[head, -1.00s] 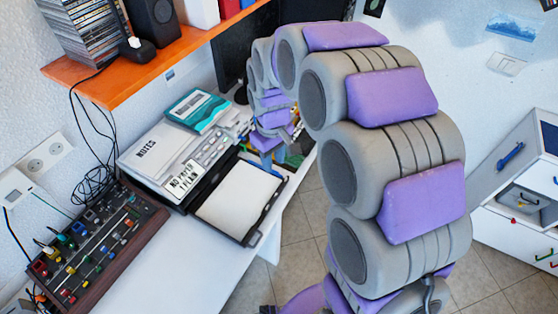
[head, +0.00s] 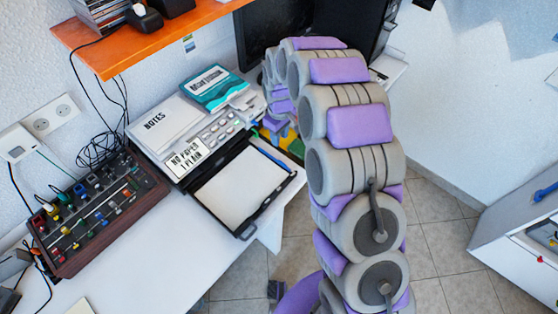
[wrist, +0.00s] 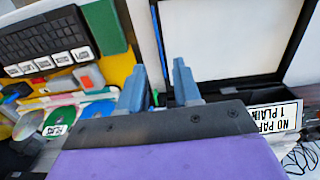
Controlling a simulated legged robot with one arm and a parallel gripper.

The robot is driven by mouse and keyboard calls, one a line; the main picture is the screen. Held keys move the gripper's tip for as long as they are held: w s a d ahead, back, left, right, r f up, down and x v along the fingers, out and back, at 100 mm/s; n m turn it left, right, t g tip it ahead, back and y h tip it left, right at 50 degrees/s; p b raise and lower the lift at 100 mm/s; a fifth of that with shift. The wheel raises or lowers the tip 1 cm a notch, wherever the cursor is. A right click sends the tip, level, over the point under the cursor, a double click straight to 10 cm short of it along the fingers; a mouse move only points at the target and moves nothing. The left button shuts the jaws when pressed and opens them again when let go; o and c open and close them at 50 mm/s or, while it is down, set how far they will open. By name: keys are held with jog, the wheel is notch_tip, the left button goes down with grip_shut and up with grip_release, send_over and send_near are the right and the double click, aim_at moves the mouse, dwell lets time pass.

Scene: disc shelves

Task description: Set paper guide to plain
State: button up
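The printer (head: 172,122) stands on the white desk with its paper tray (head: 245,228) pulled out and white paper (head: 238,186) in it. A display (head: 190,156) on it reads "NO PAPER 1 PLAIN"; it also shows upside down in the wrist view (wrist: 276,117). A blue strip (head: 268,161) lies along the tray's far right side and shows in the wrist view (wrist: 157,32); I cannot tell if it is the paper guide. My gripper (wrist: 159,66) has its two fingers apart and empty, at the tray's edge. In the head view my arm mostly hides it.
A teal booklet (head: 212,87) and a "NOTES" pad (head: 162,122) lie on the printer. A mixer-like control panel (head: 95,210) stands to the left with loose cables behind. An orange shelf (head: 150,38) hangs above. Labelled discs (wrist: 60,122) lie left of my gripper.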

notch_tip(320, 180, down, 5)
jog(key=d+b, duration=0.1)
jog(key=d, duration=0.2)
jog(key=b, duration=0.2)
send_over(280, 166)
jog(key=f, duration=0.8)
jog(key=shift+a+f, duration=0.1)
jog(key=shift+a, duration=0.15)
jog(key=shift+d+f, duration=0.6)
jog(key=shift+f, duration=0.1)
jog(key=shift+d, duration=0.55)
jog(key=shift+a+f, duration=0.1)
jog(key=shift+a, duration=0.85)
jog(key=c, duration=0.5)
jog(key=shift+d, duration=0.6)
grip_shut()
jog(key=shift+a, duration=0.1)
